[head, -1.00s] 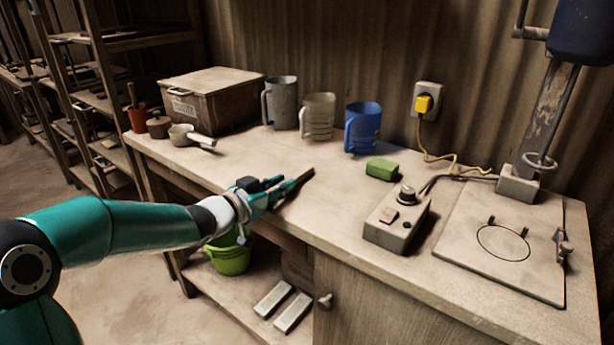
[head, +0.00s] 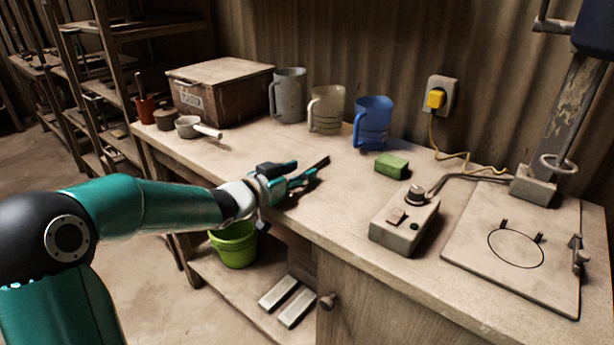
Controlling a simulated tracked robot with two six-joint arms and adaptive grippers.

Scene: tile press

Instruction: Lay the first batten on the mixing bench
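My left gripper (head: 297,172) is over the front part of the bench (head: 345,205), left of the green block. A thin dark strip (head: 322,163) shows at its fingertips, pointing away to the right. I cannot tell whether the fingers grip this strip, or whether it is a batten. Two pale flat bars (head: 296,307) lie side by side on the shelf under the bench, apart from the gripper. My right gripper is not in view.
A green block (head: 391,165), a switch box (head: 403,222) and a press plate (head: 470,249) are on the right. Three mugs, including a blue one (head: 373,122), a lidded box (head: 215,95) and a small pan (head: 188,127) stand behind. A green bucket (head: 235,245) is below.

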